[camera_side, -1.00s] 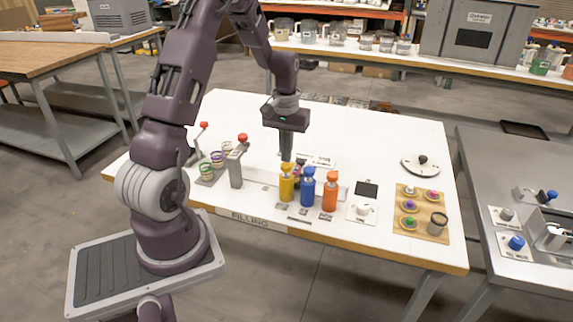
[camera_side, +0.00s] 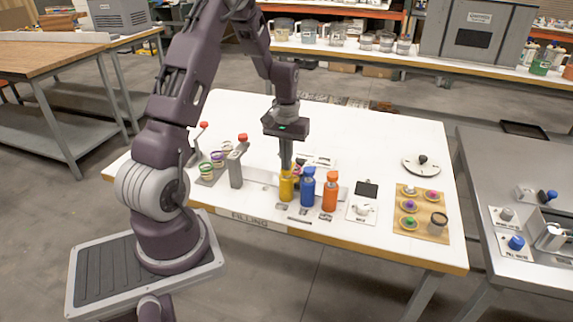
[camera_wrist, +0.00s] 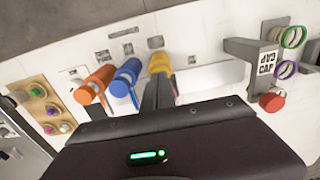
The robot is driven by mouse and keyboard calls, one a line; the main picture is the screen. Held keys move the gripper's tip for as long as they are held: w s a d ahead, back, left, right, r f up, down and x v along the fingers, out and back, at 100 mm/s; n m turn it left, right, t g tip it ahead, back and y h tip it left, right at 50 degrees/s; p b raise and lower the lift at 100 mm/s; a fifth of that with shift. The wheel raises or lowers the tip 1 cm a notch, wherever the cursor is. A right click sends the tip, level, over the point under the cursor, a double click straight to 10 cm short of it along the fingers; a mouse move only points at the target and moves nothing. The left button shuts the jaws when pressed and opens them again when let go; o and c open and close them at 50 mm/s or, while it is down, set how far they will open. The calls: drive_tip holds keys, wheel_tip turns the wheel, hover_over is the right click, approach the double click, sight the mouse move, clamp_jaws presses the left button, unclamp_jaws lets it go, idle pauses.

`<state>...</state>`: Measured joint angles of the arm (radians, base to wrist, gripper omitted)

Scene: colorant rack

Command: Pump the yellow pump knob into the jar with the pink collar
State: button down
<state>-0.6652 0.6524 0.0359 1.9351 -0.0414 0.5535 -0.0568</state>
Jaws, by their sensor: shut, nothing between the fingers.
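The yellow pump knob (camera_side: 286,179) tops the leftmost of three pumps in the side view. It also shows in the wrist view (camera_wrist: 159,63), just beyond my fingers. My gripper (camera_side: 286,170) is shut and empty, pointing down with its tips at the top of the yellow knob, seemingly touching it. The knob sits lower than the blue knob (camera_side: 308,172) and the orange knob (camera_side: 330,176). A small pink sliver beside the yellow pump in the wrist view (camera_wrist: 176,88) may be the pink collar. The jar itself is mostly hidden behind the pump and fingers.
Left of the pumps stands a grey press with a red knob (camera_side: 242,137), beside a rack of collared jars (camera_side: 217,158). Right of them are a white dial device (camera_side: 362,209) and a wooden board (camera_side: 432,205) with coloured lids. The table's back is clear.

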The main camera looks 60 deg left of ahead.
drive_tip(key=shift+f, duration=0.1)
drive_tip(key=shift+r, duration=1.35)
drive_tip(key=shift+r, duration=2.05)
drive_tip(key=s+d+r+m+t, duration=0.2)
drive_tip(key=s+d+r+m, duration=0.1)
drive_tip(key=d+r, duration=0.5)
drive_tip(key=s+d+r+m+t, duration=0.1)
drive_tip(key=s+d+r+m, duration=0.15)
drive_tip(key=d+r, duration=0.5)
drive_tip(key=s+d+m+t, duration=0.2)
drive_tip(key=s+d+m, duration=0.1)
drive_tip(key=s+d, duration=0.6)
drive_tip(key=s, duration=0.3)
drive_tip(key=shift+d+f+t, duration=0.2)
drive_tip(key=shift+d+t, duration=0.1)
drive_tip(key=shift+d, duration=0.05)
